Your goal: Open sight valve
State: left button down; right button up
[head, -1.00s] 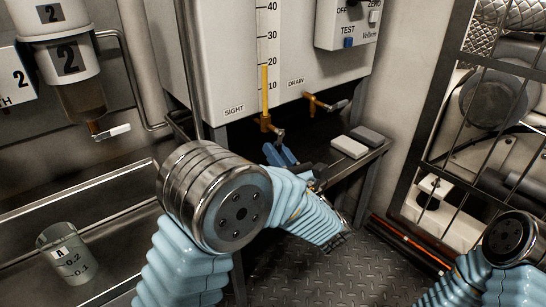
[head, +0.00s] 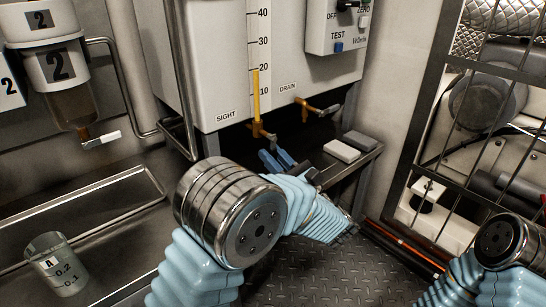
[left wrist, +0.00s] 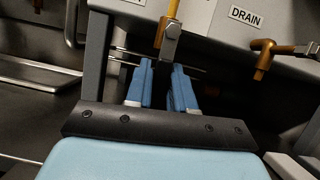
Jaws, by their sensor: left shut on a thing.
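The sight valve (head: 258,130) is a brass tap under the SIGHT label, below the yellow gauge column, with a short metal lever. My left gripper (head: 277,157) has its blue fingers just below this valve. In the left wrist view, the lever (left wrist: 171,32) hangs at the top of the gap between the fingertips (left wrist: 163,68). The jaws are stopped with a gap between them, on the lever as far as I can tell; the exact contact is hard to see. My right arm shows at the lower right, but its gripper is out of frame.
The brass drain valve (head: 304,103) is just right of the sight valve. Two small blocks, one white (head: 341,150) and one grey (head: 362,139), lie on the dark shelf. A beaker (head: 57,264) stands at the lower left. A barred frame (head: 413,178) stands at the right.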

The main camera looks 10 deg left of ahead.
pick_arm(q)
jog(key=c, duration=1.1)
grip_release()
jog(key=shift+w+d, duration=0.15)
jog(key=p+v, duration=0.1)
jog(key=v, duration=1.3)
